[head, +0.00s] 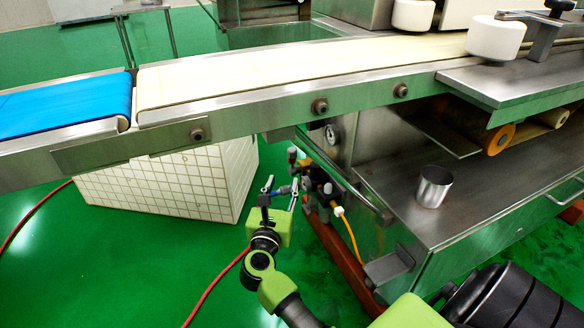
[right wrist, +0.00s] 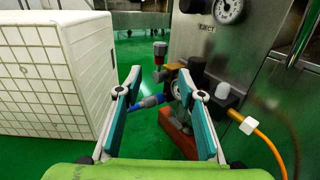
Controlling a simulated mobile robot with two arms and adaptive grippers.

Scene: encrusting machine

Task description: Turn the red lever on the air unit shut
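The air unit (head: 318,184) sits low on the machine's side, under the conveyor. In the right wrist view it shows as a cluster of dark, grey and brass-coloured fittings (right wrist: 197,82) with a white connector and an orange hose. A small upright red part with a grey cap (right wrist: 159,54) stands at its left; I cannot tell for sure if this is the red lever. A blue fitting (right wrist: 152,101) lies lower, between my fingers in the picture. My right gripper (head: 280,191) is open and empty, pointing at the unit. My left gripper is out of view.
A white gridded crate (head: 165,185) stands left of my right gripper. The conveyor (head: 300,80) crosses above. A steel machine table with a metal cup (head: 434,186) is at right. A red hose (head: 215,285) runs over the green floor. An orange-red base beam (head: 345,255) lies below the unit.

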